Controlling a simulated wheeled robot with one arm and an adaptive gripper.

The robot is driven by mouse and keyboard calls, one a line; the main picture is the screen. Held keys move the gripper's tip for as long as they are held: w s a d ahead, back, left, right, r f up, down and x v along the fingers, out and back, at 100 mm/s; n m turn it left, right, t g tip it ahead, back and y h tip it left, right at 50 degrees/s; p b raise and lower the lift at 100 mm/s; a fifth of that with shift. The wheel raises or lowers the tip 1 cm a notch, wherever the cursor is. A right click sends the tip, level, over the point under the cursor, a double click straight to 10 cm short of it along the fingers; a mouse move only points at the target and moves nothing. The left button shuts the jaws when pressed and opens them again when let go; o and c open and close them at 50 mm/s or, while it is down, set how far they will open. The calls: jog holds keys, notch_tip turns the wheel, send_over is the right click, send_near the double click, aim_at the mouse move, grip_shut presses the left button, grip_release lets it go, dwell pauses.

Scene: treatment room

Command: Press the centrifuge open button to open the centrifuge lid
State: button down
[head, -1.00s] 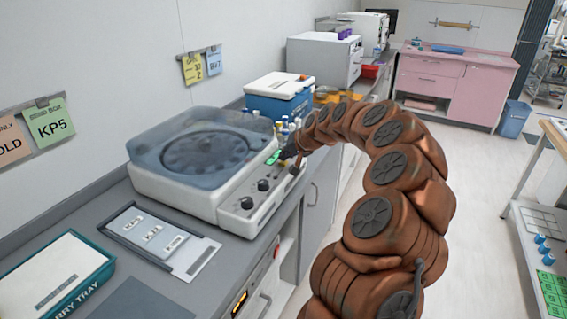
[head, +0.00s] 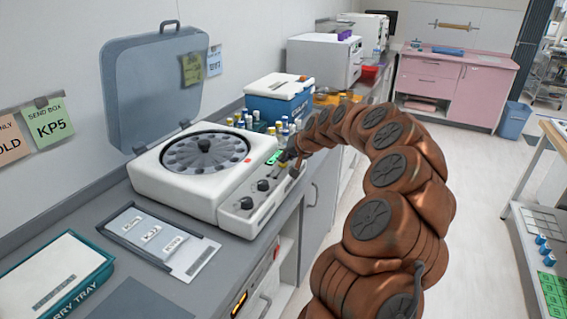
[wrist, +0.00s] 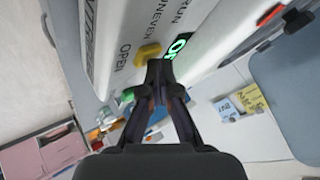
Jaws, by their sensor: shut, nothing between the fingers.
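The centrifuge (head: 160,185) is a white box on the grey counter, with a round dark rotor (head: 205,150) inside. Its clear grey lid (head: 150,95) stands upright, open, at the back. The front panel has dark knobs and a green lit display (head: 273,158), which also shows in the wrist view (wrist: 180,44). In the wrist view, a yellow button (wrist: 148,53) sits beside the printed word OPEN. My gripper (wrist: 160,68) is shut and empty, its tips right at the yellow button's edge; I cannot tell if they touch. In the head view it is at the panel's right end.
Sample tubes and a blue-and-white box (head: 280,98) stand behind the centrifuge. A panel with labelled slides (head: 160,240) and a teal-edged tray (head: 55,275) lie in front of it on the counter. The floor at right is open.

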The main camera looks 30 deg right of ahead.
aim_at(285, 164)
jog(key=shift+r, duration=0.95)
jog(key=shift+r, duration=0.1)
jog(key=shift+r+p, duration=0.4)
jog(key=shift+r, duration=2)
jog(key=shift+a, duration=0.1)
